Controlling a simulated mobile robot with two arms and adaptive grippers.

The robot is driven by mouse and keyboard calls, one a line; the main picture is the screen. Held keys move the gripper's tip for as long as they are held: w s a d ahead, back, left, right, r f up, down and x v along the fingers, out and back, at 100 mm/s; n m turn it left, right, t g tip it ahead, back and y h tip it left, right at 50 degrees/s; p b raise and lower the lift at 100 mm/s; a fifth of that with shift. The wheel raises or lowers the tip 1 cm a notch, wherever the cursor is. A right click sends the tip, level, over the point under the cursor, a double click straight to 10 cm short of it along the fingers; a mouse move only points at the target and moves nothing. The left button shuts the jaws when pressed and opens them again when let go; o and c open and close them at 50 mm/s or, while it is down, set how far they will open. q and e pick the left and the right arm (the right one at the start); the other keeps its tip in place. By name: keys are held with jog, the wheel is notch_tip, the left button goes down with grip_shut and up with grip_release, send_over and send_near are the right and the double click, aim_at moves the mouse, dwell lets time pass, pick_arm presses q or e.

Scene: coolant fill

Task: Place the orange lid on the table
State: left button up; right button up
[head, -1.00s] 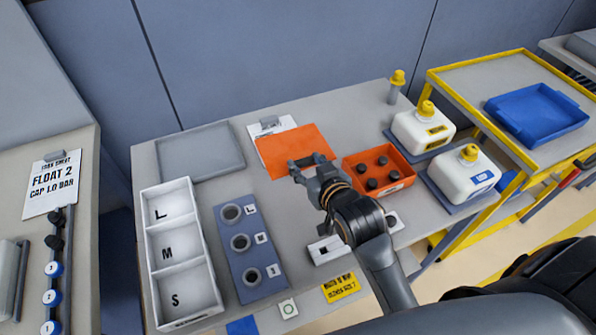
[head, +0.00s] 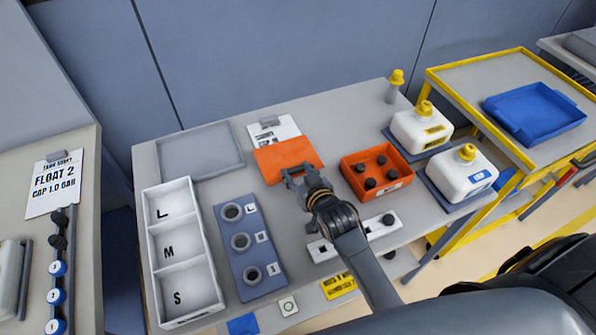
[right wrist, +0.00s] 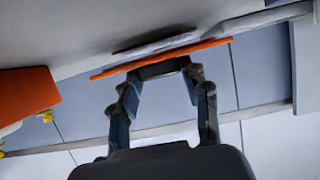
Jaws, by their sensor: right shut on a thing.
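The orange lid (head: 286,152) is a flat thin plate over the back middle of the table (head: 335,115), in front of a clipboard (head: 280,130). The open orange box (head: 400,184) with several black caps stands right of the gripper. My left gripper is not in view.
A grey tray (head: 165,176) lies at the back left. A white L/M/S bin (head: 150,245) and a blue-grey plate (head: 250,290) with round holes stand at left. Two white jugs (head: 420,130) with yellow caps stand at right. Bare table lies behind the orange box.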

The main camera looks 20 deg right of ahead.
jog(key=shift+f, duration=0.6)
jog(key=o, duration=1.2)
jog(key=shift+r, duration=0.85)
jog(key=b+v, duration=0.1)
jog(key=v, duration=1.1)
jog(key=shift+f, duration=0.15)
